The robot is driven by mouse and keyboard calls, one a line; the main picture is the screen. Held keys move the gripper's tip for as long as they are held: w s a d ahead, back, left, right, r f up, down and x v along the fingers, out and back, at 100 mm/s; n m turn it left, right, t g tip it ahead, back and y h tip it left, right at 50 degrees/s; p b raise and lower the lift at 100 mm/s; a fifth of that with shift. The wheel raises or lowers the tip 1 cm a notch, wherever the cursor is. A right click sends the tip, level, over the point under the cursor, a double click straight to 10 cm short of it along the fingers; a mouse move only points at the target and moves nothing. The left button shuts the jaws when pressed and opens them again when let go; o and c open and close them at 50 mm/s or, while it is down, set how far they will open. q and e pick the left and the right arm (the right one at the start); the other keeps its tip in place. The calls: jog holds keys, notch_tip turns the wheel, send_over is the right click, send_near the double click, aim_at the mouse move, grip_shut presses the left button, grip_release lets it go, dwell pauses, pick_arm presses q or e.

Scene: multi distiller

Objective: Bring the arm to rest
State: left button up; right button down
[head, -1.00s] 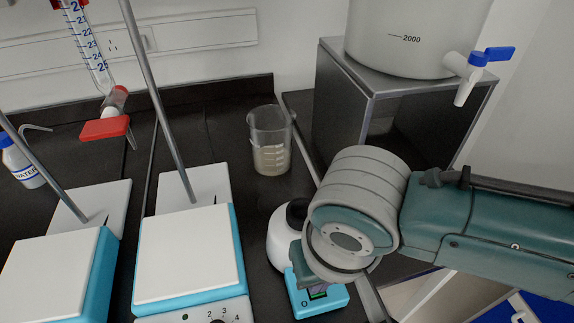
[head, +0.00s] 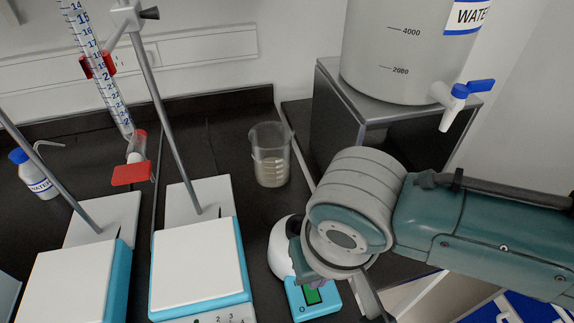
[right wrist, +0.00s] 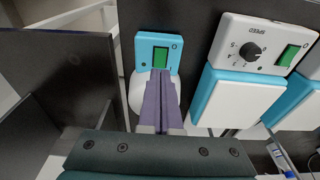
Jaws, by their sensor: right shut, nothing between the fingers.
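My right arm (head: 480,235) comes in from the right in the head view, over the dark bench. My right gripper (right wrist: 160,74) is shut and empty; its two purple fingers lie together in the right wrist view. In the head view the wrist hides most of it. The fingers point toward a small white device with a blue base and green switch (head: 312,294), which also shows in the right wrist view (right wrist: 157,54). I cannot tell whether they touch it. My left gripper is not in view.
A beaker with cloudy liquid (head: 270,158) stands behind the device. Two stirrer plates with stands (head: 200,268) (head: 75,285) are at the left, with a burette (head: 104,75) and a water bottle (head: 38,178). A water tank (head: 400,60) sits on a metal stand (head: 335,110) at the right.

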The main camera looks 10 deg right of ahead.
jog(key=shift+r+p, duration=0.7)
jog(key=shift+r, duration=0.2)
jog(key=s+a+r+n+y, duration=0.1)
jog(key=s+a+r+y, duration=0.2)
jog(key=s+r, duration=0.25)
jog(key=s+d+r+t+h, duration=0.1)
jog(key=s+d+r, duration=0.2)
jog(key=d, duration=0.3)
jog(key=s+d+r+t+h, duration=0.1)
jog(key=s+d+r+h, duration=0.1)
jog(key=s+d+r, duration=0.35)
notch_tip(320, 180, up, 29)
jog(key=w+p, duration=0.2)
jog(key=p, duration=2.8)
jog(key=shift+d+f+n, duration=0.2)
jog(key=shift+d+n, duration=0.1)
jog(key=shift+d, duration=0.1)
